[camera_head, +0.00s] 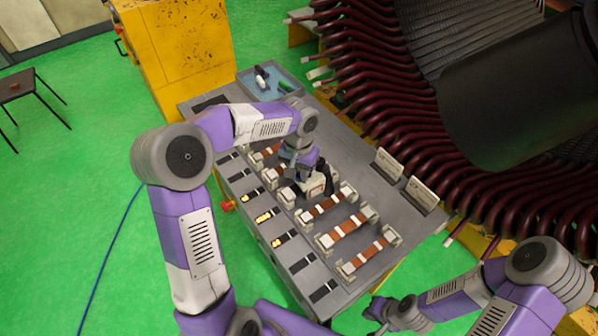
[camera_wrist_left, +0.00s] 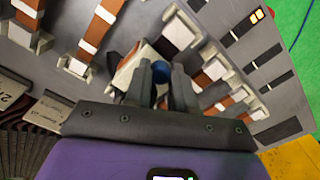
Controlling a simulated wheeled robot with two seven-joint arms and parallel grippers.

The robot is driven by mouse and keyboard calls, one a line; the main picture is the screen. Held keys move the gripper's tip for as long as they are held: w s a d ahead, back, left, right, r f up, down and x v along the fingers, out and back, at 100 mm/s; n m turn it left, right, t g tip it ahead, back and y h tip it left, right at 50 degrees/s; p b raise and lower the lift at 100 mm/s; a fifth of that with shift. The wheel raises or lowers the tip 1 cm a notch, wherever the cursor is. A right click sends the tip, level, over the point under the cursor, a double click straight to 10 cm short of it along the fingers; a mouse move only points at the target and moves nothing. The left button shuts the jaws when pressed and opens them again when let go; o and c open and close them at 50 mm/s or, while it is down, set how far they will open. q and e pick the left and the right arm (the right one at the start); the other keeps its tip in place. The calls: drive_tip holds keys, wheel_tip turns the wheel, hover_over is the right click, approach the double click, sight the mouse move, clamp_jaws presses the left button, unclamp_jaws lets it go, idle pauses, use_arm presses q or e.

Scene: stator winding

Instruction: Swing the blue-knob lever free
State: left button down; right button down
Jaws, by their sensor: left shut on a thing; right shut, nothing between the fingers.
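The blue knob (camera_wrist_left: 160,69) shows in the left wrist view between the two dark fingers of my left gripper (camera_wrist_left: 163,82), which is shut on it. A white block-shaped fixture (camera_wrist_left: 130,70) stands just beyond the fingers, and a white bracket (camera_wrist_left: 181,29) is close by. The lever under the knob is mostly hidden by the fingers, so its angle cannot be told. In the head view, my left gripper (camera_head: 312,180) is down over the middle of the grey workbench. My right gripper (camera_head: 378,318) is shut and empty at the bottom, off the bench's front right side.
The grey bench (camera_head: 350,150) carries several copper bars (camera_head: 326,208) in white holders and a row of dark display strips. A blue tray (camera_head: 270,84) sits at its far end. Two upright signs (camera_head: 420,194) and the large coil stator (camera_head: 400,110) stand to the right.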

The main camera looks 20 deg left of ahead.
use_arm(q)
drive_tip(key=shift+r, duration=0.1)
drive_tip(key=m+p, duration=0.1)
drive_tip(key=m, duration=0.1)
drive_tip(key=a+m+p, duration=0.1)
drive_tip(key=shift+s+m, duration=0.4)
drive_tip(key=m+p, duration=0.1)
drive_tip(key=a+m, duration=0.1)
drive_tip(key=m, duration=0.1)
drive_tip(key=m+p, duration=0.1)
drive_tip(key=shift+s+a+m+p, duration=0.15)
drive_tip(key=shift+a+m+p, duration=0.15)
drive_tip(key=shift+w+a+m+p, duration=0.1)
drive_tip(key=shift+a+m+p, duration=0.45)
drive_tip(key=shift+m, duration=0.7)
drive_tip(key=shift+w+a+m+p, duration=0.15)
drive_tip(key=shift+a+m+p, duration=0.15)
drive_tip(key=shift+m+p, duration=0.8)
drive_tip(key=shift+w+a+m+p, duration=0.1)
drive_tip(key=shift+a+m+p, duration=0.35)
drive_tip(key=shift+m, duration=1)
drive_tip(key=c, duration=0.9)
unclamp_jaws()
drive_tip(key=shift+c, duration=0.2)
